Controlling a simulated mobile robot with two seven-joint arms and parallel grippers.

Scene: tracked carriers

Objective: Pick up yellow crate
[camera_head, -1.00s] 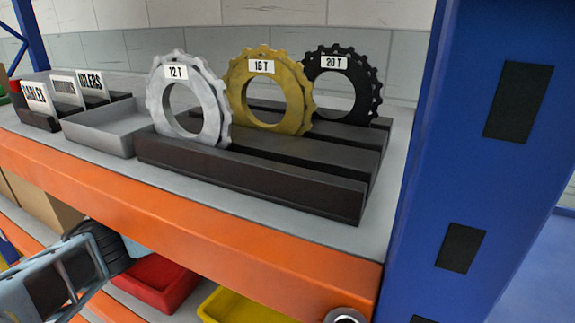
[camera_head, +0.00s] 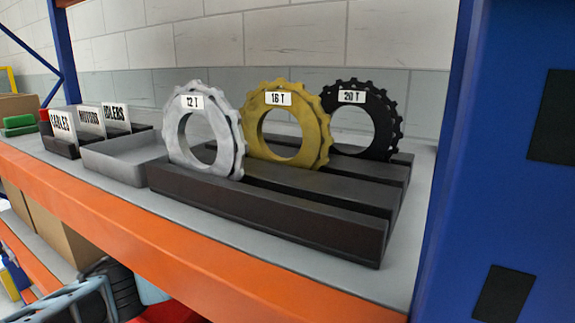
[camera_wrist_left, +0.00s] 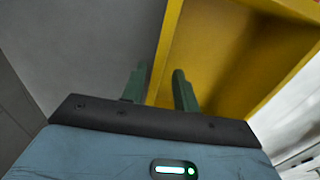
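The yellow crate (camera_wrist_left: 215,50) fills the upper right of the left wrist view, with one wall running down toward my gripper. My left gripper (camera_wrist_left: 160,86) has its two dark green fingers apart, with the crate's wall edge lying between them in the picture. I cannot tell whether either finger touches the wall. The crate is out of the head view, where only part of my left arm shows at the lower left. My right gripper is in neither view.
An orange-edged shelf (camera_head: 190,255) holds a black rack (camera_head: 270,215) with a silver, a gold and a black toothed ring. A grey tray (camera_head: 115,165) sits left of it. A red bin (camera_head: 172,313) is below. A blue post (camera_head: 500,200) stands at right.

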